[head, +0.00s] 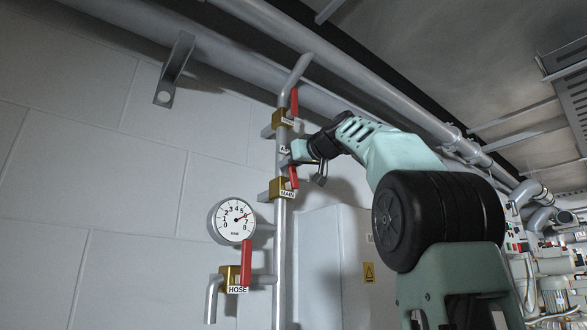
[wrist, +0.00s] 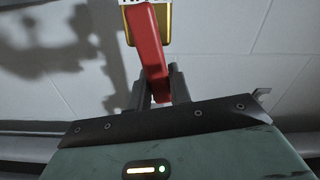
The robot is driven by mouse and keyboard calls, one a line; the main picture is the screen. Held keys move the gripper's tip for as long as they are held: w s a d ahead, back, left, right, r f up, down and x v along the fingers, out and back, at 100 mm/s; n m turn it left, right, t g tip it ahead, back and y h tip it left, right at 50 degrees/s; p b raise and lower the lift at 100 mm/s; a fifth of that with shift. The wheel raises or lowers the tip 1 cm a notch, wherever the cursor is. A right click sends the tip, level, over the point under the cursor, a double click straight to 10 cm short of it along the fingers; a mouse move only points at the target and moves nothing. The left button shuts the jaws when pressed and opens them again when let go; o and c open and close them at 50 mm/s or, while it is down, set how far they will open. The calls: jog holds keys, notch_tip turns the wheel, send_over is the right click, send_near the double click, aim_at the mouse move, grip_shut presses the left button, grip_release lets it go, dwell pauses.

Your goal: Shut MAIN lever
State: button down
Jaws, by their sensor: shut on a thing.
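The MAIN valve (head: 279,188) is a brass block on the vertical pipe at the wall, with a white MAIN label below it. Its red lever (head: 293,178) stands up from the valve, roughly along the pipe. My gripper (head: 290,163) reaches in from the right at the lever's upper end. In the wrist view, the red lever (wrist: 150,45) runs down from the brass valve (wrist: 166,22) to between the two fingers of my gripper (wrist: 160,88), which is shut on it. The label there is cut off at the top edge. My gripper partly hides the pipe.
Another red lever (head: 294,102) stands above on the same pipe. The HOSE lever (head: 246,262) stands upright at lower left, below a round gauge (head: 233,221) whose needle points to the upper right. A grey cabinet (head: 335,265) stands right of the pipe.

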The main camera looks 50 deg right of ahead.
jog(key=shift+w+a+f+n+b, duration=0.2)
jog(key=shift+a+f+n+b, duration=0.7)
jog(key=shift+n+b, duration=1.2)
jog(key=shift+w+a+f+n+b, duration=0.2)
jog(key=shift+a+f+n+b, duration=0.65)
jog(key=shift+n, duration=2.25)
jog(key=shift+w+a+f+n+b, duration=0.2)
jog(key=shift+a+f+n+b, duration=0.4)
jog(key=shift+f+n+b, duration=1.45)
jog(key=shift+r+n+p, duration=0.35)
jog(key=shift+r+n, duration=0.4)
jog(key=c, duration=1.3)
grip_release()
jog(key=shift+s, duration=0.15)
jog(key=b+v, duration=0.3)
jog(key=v, duration=1.4)
jog(key=shift+s+b, duration=0.1)
jog(key=shift+b, duration=0.25)
